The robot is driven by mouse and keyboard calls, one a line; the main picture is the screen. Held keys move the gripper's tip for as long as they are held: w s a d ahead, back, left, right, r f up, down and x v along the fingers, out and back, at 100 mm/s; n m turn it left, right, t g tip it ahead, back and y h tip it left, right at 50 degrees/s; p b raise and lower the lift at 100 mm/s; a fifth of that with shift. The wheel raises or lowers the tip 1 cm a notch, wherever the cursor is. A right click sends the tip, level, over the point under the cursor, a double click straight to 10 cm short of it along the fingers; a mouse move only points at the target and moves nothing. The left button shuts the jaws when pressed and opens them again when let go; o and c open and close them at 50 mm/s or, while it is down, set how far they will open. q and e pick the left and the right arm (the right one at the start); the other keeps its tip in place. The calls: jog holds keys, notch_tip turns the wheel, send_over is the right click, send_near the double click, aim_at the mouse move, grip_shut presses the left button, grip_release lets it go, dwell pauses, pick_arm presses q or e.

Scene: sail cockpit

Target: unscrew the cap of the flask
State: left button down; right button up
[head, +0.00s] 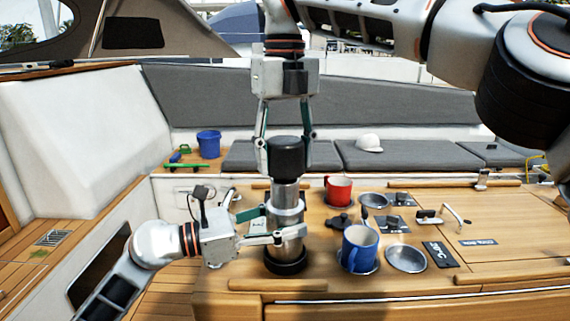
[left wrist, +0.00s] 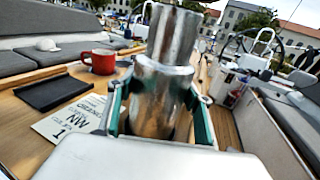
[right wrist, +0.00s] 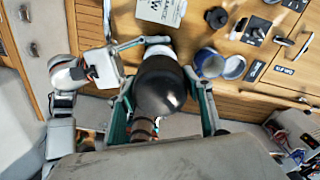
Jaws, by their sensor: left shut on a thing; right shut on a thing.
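The flask (head: 287,214) is a steel cylinder with a dark base, standing upright at the front left of the wooden table. Its black cap (head: 287,156) is on top. My left gripper (head: 288,234) is shut around the flask's steel body from the left; the body also shows between its fingers in the left wrist view (left wrist: 160,95). My right gripper (head: 287,150) comes from above and is shut on the black cap, which shows between its fingers in the right wrist view (right wrist: 160,88). The cap's underside and the neck are not clearly visible.
A red mug (head: 338,190) stands behind. A blue bucket (head: 208,144) and a white cap (head: 369,143) are farther back. The table's right side is mostly clear.

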pick_arm(q)
jog(key=c, duration=0.9)
grip_release()
jog(key=shift+o, duration=0.2)
